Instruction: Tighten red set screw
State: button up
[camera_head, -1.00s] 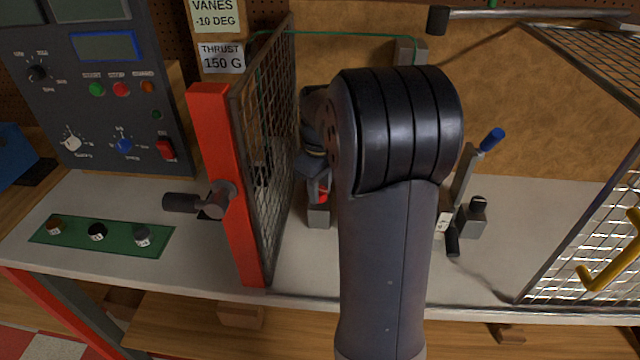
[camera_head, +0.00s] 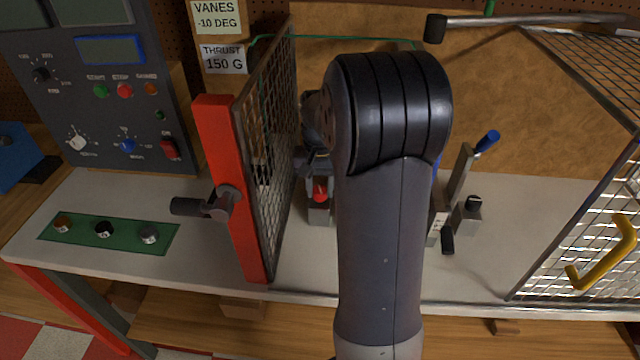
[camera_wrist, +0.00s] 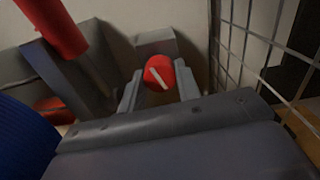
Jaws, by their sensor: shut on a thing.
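The red set screw (camera_wrist: 158,72) shows in the wrist view as a round red head with a pale slanted line across it. It sits in front of a grey block (camera_wrist: 155,42). My gripper (camera_wrist: 159,84) has one finger on each side of the red head and is shut on it. In the head view a red piece (camera_head: 319,192) shows low on the bench beside the mesh guard, just left of my arm. My arm hides most of the gripper and the rig there.
A mesh guard with a red post (camera_head: 228,190) stands close left of the gripper. In the wrist view, mesh (camera_wrist: 250,50) is at right and a larger red cylinder (camera_wrist: 52,25) at upper left. A blue-handled clamp (camera_head: 466,172) and mesh cage with yellow handle (camera_head: 603,255) stand right.

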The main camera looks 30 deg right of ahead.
aim_at(320, 189)
jog(key=shift+m+p, duration=0.3)
jog(key=shift+m, duration=1.6)
jog(key=o, duration=1)
jog(key=shift+c, duration=0.2)
notch_tip(320, 189, up, 11)
jog(key=shift+f, duration=0.15)
